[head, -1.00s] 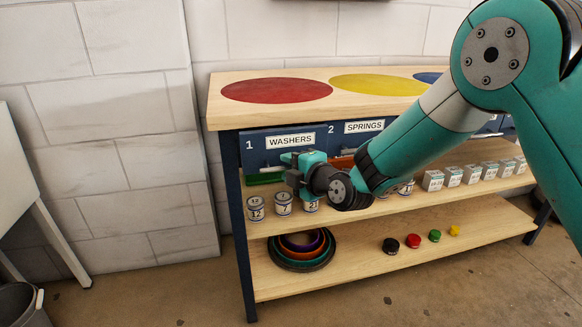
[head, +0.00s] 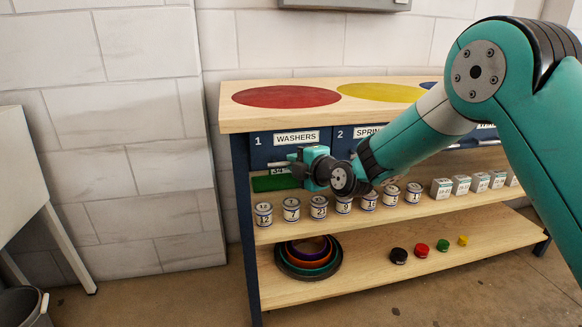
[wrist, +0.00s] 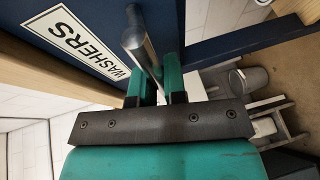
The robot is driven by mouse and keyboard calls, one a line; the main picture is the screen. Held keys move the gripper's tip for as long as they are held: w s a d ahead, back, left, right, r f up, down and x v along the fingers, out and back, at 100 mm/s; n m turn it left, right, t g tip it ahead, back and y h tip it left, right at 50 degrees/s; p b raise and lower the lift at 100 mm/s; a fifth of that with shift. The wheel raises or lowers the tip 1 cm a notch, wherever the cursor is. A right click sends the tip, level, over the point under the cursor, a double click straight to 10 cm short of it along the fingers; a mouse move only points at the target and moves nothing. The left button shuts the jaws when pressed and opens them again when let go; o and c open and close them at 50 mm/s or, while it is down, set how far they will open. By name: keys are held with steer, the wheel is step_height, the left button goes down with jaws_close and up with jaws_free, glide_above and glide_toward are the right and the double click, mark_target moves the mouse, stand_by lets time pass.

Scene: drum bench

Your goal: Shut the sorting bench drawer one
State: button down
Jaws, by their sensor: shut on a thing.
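Drawer one is the dark blue front with a "1" and a WASHERS label (head: 297,137), at the left end of the sorting bench (head: 228,112). In the head view its front looks flush, or nearly so, with drawer two (head: 345,140); a small gap cannot be ruled out. My gripper (head: 290,163) is at its front, below the label. In the wrist view the round metal handle bar (wrist: 140,45) runs between the two green fingers (wrist: 153,82), which are shut on it. The dark blue drawer front (wrist: 95,15) is close by. My arm hides part of drawer two.
Several numbered cans (head: 264,214) and small boxes (head: 441,188) stand on the shelf below the drawers. A green tray (head: 275,183) sits behind them. Nested bowls (head: 309,268) and several small pots (head: 398,256) are on the bottom shelf.

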steer(key=c, duration=1.2)
jaws_free()
steer(key=shift+w, duration=0.15)
steer(key=b+v, duration=0.2)
steer(key=v, duration=1.5)
steer(key=shift+s+d, duration=0.2)
steer(key=shift+f, duration=0.1)
